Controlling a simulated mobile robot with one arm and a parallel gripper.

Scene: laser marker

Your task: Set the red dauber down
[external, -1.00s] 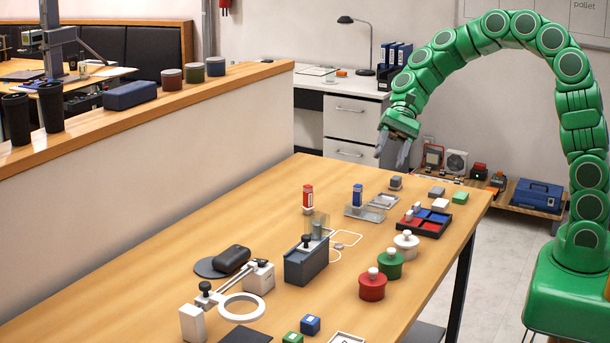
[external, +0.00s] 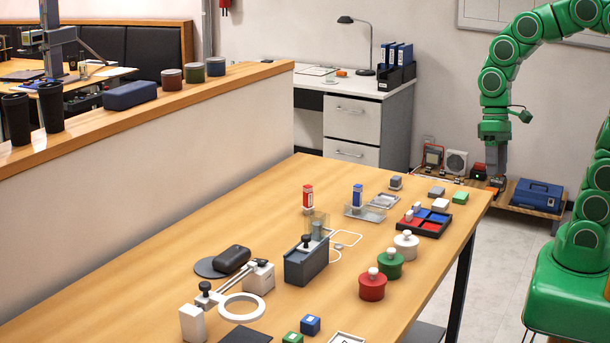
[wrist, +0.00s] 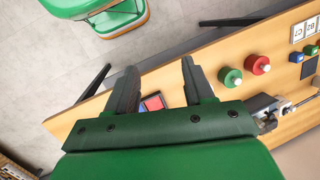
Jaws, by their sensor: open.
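A red-and-white upright block (external: 308,198), which looks like the red dauber, stands on the wooden table near its middle. A similar blue one (external: 357,196) stands to its right on a clear tray. My gripper (external: 497,178) points down beyond the table's far right edge, well away from the red one. In the wrist view my gripper (wrist: 158,70) has its two fingers wide apart with nothing between them. The red block is not clearly visible in the wrist view.
A dark tray of red and blue pads (external: 421,221) lies near the table's right edge. White, green and red pots (external: 372,287) line that edge. A grey box fixture (external: 306,264) stands mid-table. A low shelf (external: 525,208) with a blue toolbox is behind.

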